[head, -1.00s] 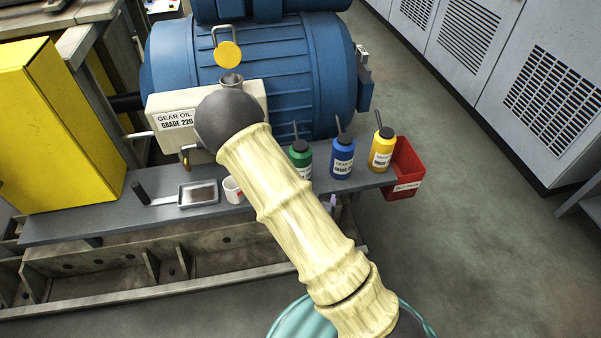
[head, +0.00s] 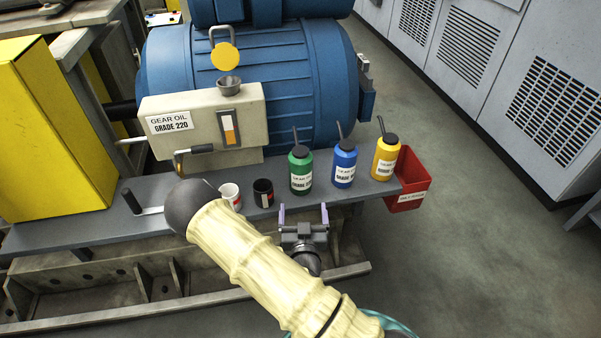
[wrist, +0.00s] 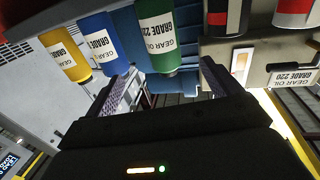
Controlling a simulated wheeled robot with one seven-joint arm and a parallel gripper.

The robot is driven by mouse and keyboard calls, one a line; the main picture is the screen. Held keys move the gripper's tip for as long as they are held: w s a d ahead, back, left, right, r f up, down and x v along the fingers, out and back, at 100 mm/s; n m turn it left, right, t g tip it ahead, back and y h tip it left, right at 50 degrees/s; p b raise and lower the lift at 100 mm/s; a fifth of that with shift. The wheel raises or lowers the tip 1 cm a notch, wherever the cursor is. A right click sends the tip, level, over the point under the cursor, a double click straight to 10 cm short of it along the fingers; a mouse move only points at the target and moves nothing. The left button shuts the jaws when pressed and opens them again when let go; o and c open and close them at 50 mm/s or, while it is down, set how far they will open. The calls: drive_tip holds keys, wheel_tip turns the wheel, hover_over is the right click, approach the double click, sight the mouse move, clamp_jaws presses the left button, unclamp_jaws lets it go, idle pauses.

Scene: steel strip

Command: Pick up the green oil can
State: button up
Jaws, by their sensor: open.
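The green oil can (head: 300,171) stands upright on the grey steel strip (head: 90,228), between a black cup and the blue oil can (head: 344,165). My gripper (head: 304,214) is open and empty at the strip's front edge, in front of the green can and apart from it. In the wrist view the green can (wrist: 159,38) is ahead, between the two finger directions (wrist: 165,88), with its white "GEAR OIL GRADE 220" label showing. The yellow oil can (head: 385,158) stands right of the blue one.
A white cup (head: 230,195) and a black cup (head: 263,192) stand left of the green can. A red bin (head: 409,184) hangs at the strip's right end. The beige gear oil box (head: 200,130) and blue motor (head: 290,85) are behind. A yellow box (head: 55,140) stands left.

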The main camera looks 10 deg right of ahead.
drive_tip(key=b, duration=0.6)
approach(302, 179)
drive_tip(key=shift+w, duration=0.9)
drive_tip(key=w, duration=0.2)
drive_tip(key=w+d, duration=0.1)
drive_tip(key=w, duration=0.4)
drive_tip(key=shift+d+p, duration=0.35)
drive_tip(key=shift+w+d+b, duration=0.15)
drive_tip(key=shift+w, duration=1.15)
drive_tip(key=shift+w+d+b, duration=0.15)
drive_tip(key=shift+w, duration=1.1)
drive_tip(key=shift+r, duration=0.1)
drive_tip(key=c, duration=1.4)
drive_tip(key=shift+r, duration=0.1)
